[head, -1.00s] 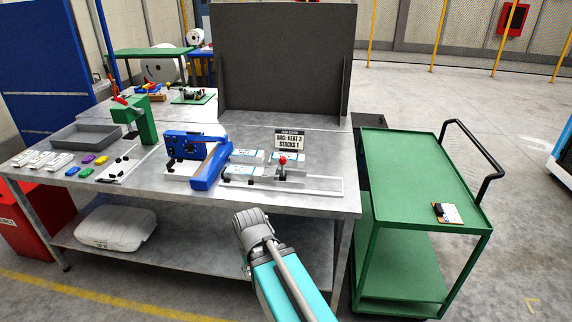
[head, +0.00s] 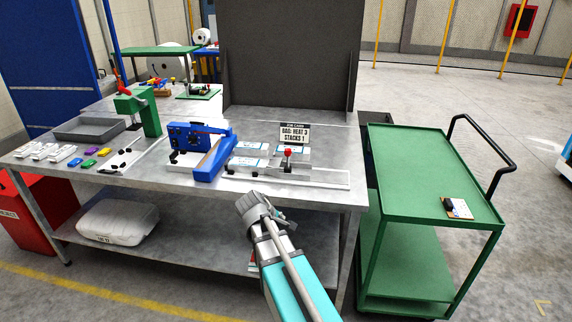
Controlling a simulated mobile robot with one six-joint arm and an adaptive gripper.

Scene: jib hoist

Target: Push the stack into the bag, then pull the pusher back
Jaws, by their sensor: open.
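The pusher with a red knob (head: 287,152) stands on a pale flat track (head: 315,179) along the bench's front edge, right of the blue sealer. Clear packs with white and blue labels (head: 250,148) lie around it. A labelled pack (head: 247,163) is at the track's left part. I cannot tell which is the stack and which the bag. My gripper (head: 272,210) is low in front of the bench edge, below and apart from the pusher. It holds nothing that I can see; its fingers are mostly hidden by my wrist.
A blue sealer (head: 198,148) stands left of the track. A job card (head: 294,133) reading "BAG: HEAT 3 STACKS 1" stands behind the pusher. A green press (head: 142,110), a grey tray (head: 88,128) and small coloured blocks are farther left. A green cart (head: 425,180) stands right of the bench.

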